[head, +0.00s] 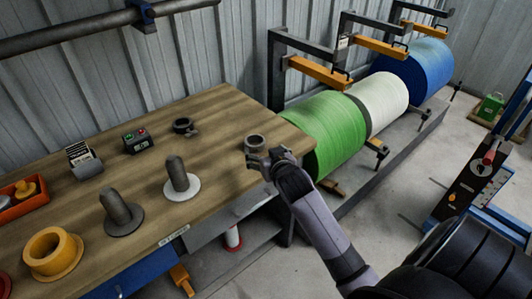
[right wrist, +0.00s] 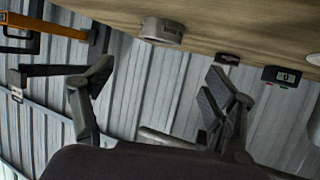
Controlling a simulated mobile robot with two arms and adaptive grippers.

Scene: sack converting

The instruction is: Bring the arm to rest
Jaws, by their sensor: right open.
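My right arm reaches in from the lower right in the head view. Its gripper (head: 267,160) is at the right end of the wooden table (head: 225,115), close to a short grey ring (head: 254,141). In the right wrist view the two dark fingers of the gripper (right wrist: 158,80) stand wide apart with nothing between them. The grey ring (right wrist: 162,31) shows beyond the fingers on the table, apart from them. My left gripper is not in view.
On the table are two grey posts on round bases (head: 177,175) (head: 117,207), a yellow flanged spool (head: 53,252), a black meter (head: 138,141) and an orange tray (head: 27,198). Green (head: 325,135), white (head: 378,103) and blue (head: 422,68) rolls stand right of the table.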

